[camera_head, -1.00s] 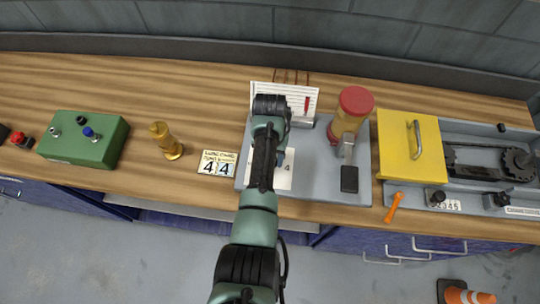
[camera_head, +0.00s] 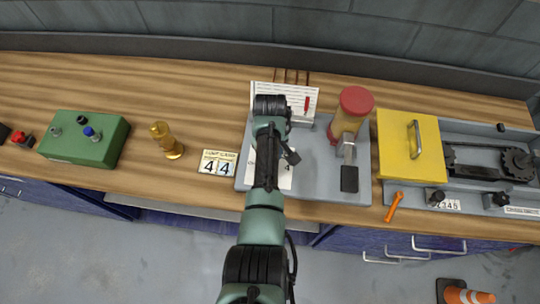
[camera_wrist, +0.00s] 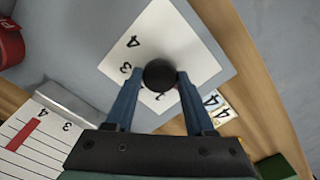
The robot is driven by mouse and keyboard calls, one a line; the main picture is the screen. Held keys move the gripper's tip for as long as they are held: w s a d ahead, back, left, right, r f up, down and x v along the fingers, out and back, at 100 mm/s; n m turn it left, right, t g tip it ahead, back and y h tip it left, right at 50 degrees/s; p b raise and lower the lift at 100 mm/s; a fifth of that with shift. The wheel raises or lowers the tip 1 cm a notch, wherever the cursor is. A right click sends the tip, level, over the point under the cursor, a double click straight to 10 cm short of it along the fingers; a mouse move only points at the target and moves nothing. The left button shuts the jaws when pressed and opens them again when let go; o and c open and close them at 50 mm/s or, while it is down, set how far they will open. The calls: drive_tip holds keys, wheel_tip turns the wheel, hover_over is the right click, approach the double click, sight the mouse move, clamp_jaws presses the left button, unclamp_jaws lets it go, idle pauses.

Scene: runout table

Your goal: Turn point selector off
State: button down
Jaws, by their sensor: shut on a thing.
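The point selector's round black knob (camera_wrist: 160,74) stands on a white number plate (camera_wrist: 190,52) in the wrist view. Digits 4 and 3 show to its left; others are partly covered. My gripper (camera_wrist: 159,80) has its two blue fingers on either side of the knob, shut on it. I cannot tell which digit the knob marks. In the head view the plate (camera_head: 286,180) is partly hidden behind my arm, and the knob is hidden. The plate lies on a grey base (camera_head: 320,185).
A card with two 4s (camera_head: 218,163) lies left of the base. A ruled white card (camera_head: 300,100) stands behind. Further out are a brass piece (camera_head: 166,142), a green box (camera_head: 85,140) and a yellow cover (camera_head: 408,150).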

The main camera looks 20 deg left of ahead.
drive_tip(key=shift+n, duration=0.5)
drive_tip(key=shift+c, duration=1.3)
unclamp_jaws()
drive_tip(key=shift+r, duration=0.15)
wheel_tip(320, 180, up, 13)
drive_tip(key=b, duration=0.2)
